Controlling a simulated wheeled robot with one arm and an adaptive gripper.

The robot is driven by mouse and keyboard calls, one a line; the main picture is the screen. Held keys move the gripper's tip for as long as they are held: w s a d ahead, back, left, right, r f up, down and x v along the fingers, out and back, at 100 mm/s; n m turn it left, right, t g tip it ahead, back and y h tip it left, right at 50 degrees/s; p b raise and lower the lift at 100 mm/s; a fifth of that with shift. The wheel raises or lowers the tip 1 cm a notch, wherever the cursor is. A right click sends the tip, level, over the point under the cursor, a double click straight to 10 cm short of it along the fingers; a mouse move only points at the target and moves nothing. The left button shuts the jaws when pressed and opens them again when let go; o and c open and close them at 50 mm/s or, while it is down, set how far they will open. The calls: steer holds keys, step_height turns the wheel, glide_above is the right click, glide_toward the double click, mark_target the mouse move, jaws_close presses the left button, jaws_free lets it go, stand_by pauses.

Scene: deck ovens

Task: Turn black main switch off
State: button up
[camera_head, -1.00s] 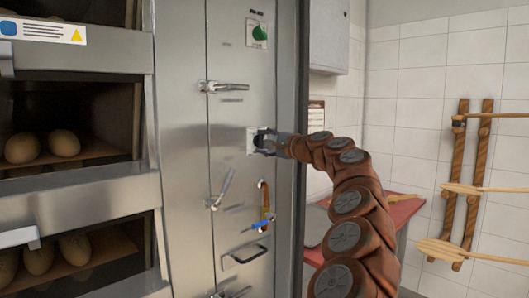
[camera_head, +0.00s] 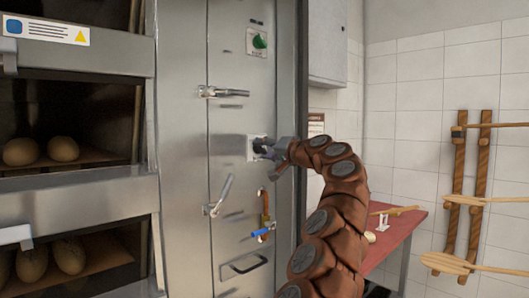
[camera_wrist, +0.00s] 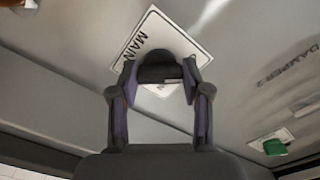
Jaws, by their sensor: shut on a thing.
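The black main switch (camera_head: 258,146) is a dark knob on a white plate on the steel oven column. In the wrist view the black knob (camera_wrist: 160,73) sits between the fingertips, in front of the white plate marked "MAIN" (camera_wrist: 150,38). My gripper (camera_head: 266,150) comes to the switch from the right in the head view. In the wrist view my gripper (camera_wrist: 160,82) is shut on the knob, a finger at each side. The fingers hide part of the knob and plate, so its exact turn angle is hard to read.
A green knob (camera_head: 260,41) and a lever handle (camera_head: 222,92) are above the switch. Oven decks with loaves stand left; a red table (camera_head: 398,232) is right.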

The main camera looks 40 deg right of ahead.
mark_target(264, 148)
steer(key=shift+n, duration=0.6)
steer(key=o, duration=1.2)
steer(key=shift+c, duration=0.2)
steer(key=shift+s, duration=0.1)
steer(key=shift+s+a+r, duration=0.1)
steer(key=shift+s+r, duration=0.1)
steer(key=shift+s, duration=0.9)
steer(key=shift+s+f, duration=0.2)
steer(key=shift+s, duration=0.2)
steer(key=s, duration=0.8)
steer(key=shift+s, duration=0.4)
steer(key=shift+a, duration=0.1)
